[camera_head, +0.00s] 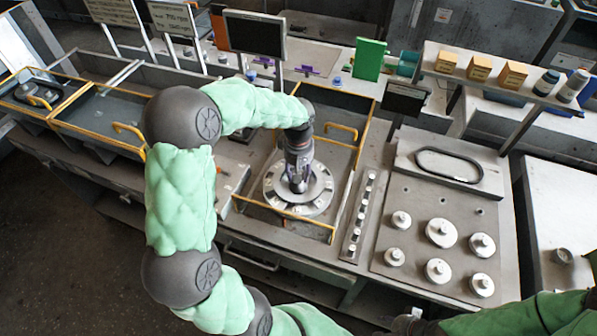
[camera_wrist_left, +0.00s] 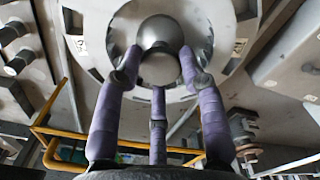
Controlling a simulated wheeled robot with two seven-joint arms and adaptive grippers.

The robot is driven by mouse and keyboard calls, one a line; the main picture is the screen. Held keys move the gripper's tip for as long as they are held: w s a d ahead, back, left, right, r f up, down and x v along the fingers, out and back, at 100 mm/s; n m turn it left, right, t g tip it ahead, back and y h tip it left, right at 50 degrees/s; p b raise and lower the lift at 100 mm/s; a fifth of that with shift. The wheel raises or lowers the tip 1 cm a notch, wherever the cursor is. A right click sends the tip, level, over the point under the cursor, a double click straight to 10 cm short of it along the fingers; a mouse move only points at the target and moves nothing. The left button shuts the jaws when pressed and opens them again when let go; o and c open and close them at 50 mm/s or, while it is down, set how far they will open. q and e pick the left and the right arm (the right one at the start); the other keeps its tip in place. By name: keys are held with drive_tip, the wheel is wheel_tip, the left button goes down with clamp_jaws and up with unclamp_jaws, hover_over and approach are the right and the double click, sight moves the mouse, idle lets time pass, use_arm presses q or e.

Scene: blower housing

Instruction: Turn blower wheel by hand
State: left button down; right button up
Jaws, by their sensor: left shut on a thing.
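The blower wheel (camera_head: 318,200) is a round, light grey disc with small blocks around its rim, lying flat in a yellow-railed bay at the centre of the head view. My left gripper (camera_head: 297,182) reaches down onto its middle. In the left wrist view, the three purple fingers of my left gripper (camera_wrist_left: 159,80) are closed around the shiny round hub (camera_wrist_left: 158,35) of the wheel (camera_wrist_left: 226,32). The gripper hides part of the hub in the head view. My right arm shows at the lower right, but its gripper is not seen.
Yellow handles (camera_head: 341,130) and a rail (camera_head: 285,211) edge the bay. A narrow strip of small knobs (camera_head: 358,215) and a plate with several round knobs (camera_head: 441,232) lie to the right. A dark monitor (camera_head: 254,33) and a green block (camera_head: 369,59) stand behind.

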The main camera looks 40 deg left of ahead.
use_arm(q)
drive_tip(key=c, duration=0.7)
unclamp_jaws()
drive_tip(key=shift+c, duration=0.2)
wheel_tip(320, 180, up, 12)
idle(0.4)
